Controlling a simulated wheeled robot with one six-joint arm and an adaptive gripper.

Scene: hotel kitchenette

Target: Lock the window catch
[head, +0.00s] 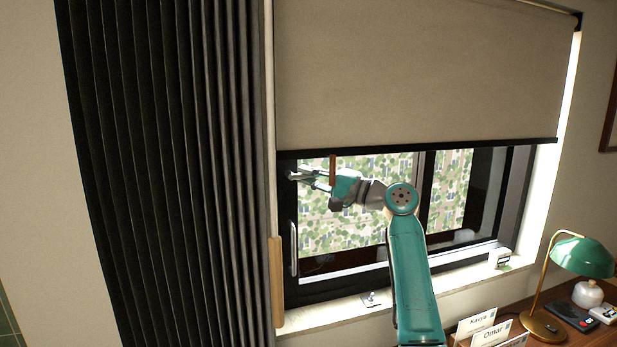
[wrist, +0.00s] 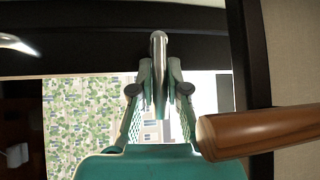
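The window catch (wrist: 159,45) is a silver lever on the dark window frame (wrist: 95,52). In the wrist view it lies between my fingers, its rounded end beyond the fingertips. In the head view the catch (head: 294,176) shows at the frame's left side, partly covered by my fingers. My gripper (head: 312,176) reaches left to it; in the wrist view my gripper (wrist: 159,80) has its fingers close in on both sides of the lever, seemingly touching. The contact faces are hidden.
A wooden pull (wrist: 255,130) is close beside my gripper. A vertical window handle (head: 294,248) is below the catch. The roller blind (head: 420,75) hangs above my arm, the dark curtain (head: 165,150) to the left. A green lamp (head: 582,255) stands right.

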